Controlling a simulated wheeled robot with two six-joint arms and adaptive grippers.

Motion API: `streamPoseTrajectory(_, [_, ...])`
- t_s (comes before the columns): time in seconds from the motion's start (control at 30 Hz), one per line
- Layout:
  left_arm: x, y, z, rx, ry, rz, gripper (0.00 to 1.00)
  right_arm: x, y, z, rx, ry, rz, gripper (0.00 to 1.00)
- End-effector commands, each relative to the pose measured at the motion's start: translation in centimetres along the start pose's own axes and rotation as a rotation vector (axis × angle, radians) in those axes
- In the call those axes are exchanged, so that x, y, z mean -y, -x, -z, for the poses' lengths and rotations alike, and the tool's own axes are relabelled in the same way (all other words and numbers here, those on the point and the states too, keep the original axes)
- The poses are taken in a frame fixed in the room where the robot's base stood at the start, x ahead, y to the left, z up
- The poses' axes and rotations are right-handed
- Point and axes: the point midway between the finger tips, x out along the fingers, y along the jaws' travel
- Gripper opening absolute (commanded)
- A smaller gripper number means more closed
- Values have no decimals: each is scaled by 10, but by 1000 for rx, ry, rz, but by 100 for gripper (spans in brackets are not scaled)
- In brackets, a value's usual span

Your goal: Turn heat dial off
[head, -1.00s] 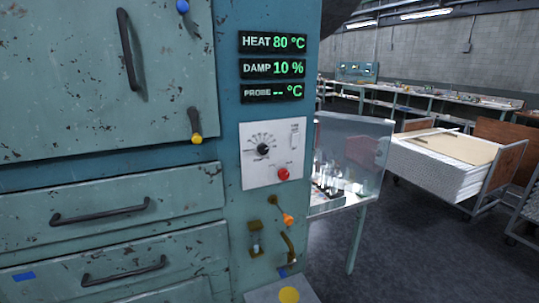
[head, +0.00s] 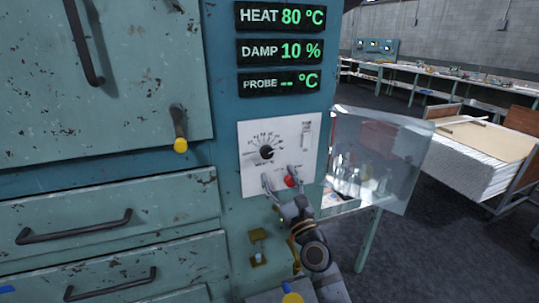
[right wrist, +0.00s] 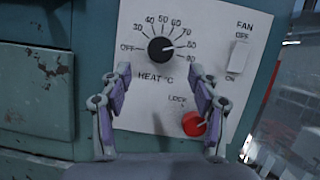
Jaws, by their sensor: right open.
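The black heat dial (head: 267,152) is on a white control panel (head: 250,178) on the teal cabinet front. In the right wrist view the dial (right wrist: 160,50) has its white pointer toward the high numbers at the right, away from OFF at the left. My right gripper (head: 282,179) is open and empty, just below the dial in the head view. In the right wrist view its fingertips (right wrist: 160,73) frame the space just below the dial, apart from each other. I cannot tell whether they touch the panel. The HEAT display (head: 282,17) reads 80 °C. My left gripper is not in view.
A red LOCK knob (right wrist: 193,124) sits low on the panel, close to my right finger. A FAN switch (right wrist: 239,55) is at its upper right. A clear open cover (head: 375,155) juts out right of the panel. A yellow-tipped lever (head: 179,132) is at the left.

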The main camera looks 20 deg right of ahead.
Motion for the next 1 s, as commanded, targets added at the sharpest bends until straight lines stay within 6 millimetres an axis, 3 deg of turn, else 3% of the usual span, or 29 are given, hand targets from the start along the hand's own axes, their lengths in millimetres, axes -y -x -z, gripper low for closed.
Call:
streamPoseTrajectory(0.1, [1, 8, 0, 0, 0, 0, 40, 0, -29, -4, 2, -1, 0, 62])
streamPoseTrajectory(0.3, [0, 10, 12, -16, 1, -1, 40, 0, -65, -1, 1, 1, 0, 62])
streamPoseTrajectory(0.5, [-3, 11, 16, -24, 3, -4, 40, 0, -79, 0, -1, 2, -1, 62])
streamPoseTrajectory(0.73, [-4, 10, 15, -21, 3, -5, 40, 0, -80, 0, -2, 2, -1, 62])
streamPoseTrajectory(1.0, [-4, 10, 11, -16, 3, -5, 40, 0, -80, 1, -2, 3, -1, 26])
